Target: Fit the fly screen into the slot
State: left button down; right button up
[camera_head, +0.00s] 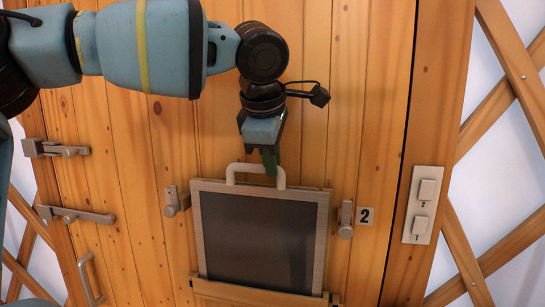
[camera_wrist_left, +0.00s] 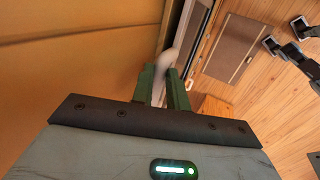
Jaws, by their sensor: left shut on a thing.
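The fly screen (camera_head: 258,240) is a dark grey panel in a light wooden frame, upright against the plank door. Its pale handle (camera_head: 238,167) is on the top edge and also shows in the left wrist view (camera_wrist_left: 184,55). My left gripper (camera_head: 271,168) is shut on the right part of this handle; its green fingers (camera_wrist_left: 166,88) straddle it in the wrist view. A wooden ledge (camera_head: 262,293) runs along the screen's bottom edge. The slot itself is hidden behind the screen, and I cannot tell how deep the screen sits. My right gripper is not seen.
Turn latches flank the screen on the left (camera_head: 175,200) and right (camera_head: 346,219). Metal bolts (camera_head: 76,215) and a pull handle (camera_head: 90,280) are at left.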

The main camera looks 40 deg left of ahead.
pick_arm(q)
jog(key=shift+f, duration=0.5)
dwell(0.3)
jog(key=c, duration=1.1)
grip_release()
jog(key=o, duration=0.4)
jog(key=shift+s, duration=0.15)
jog(key=shift+r, duration=0.15)
jog(key=shift+r, duration=0.1)
jog(key=shift+c, duration=0.6)
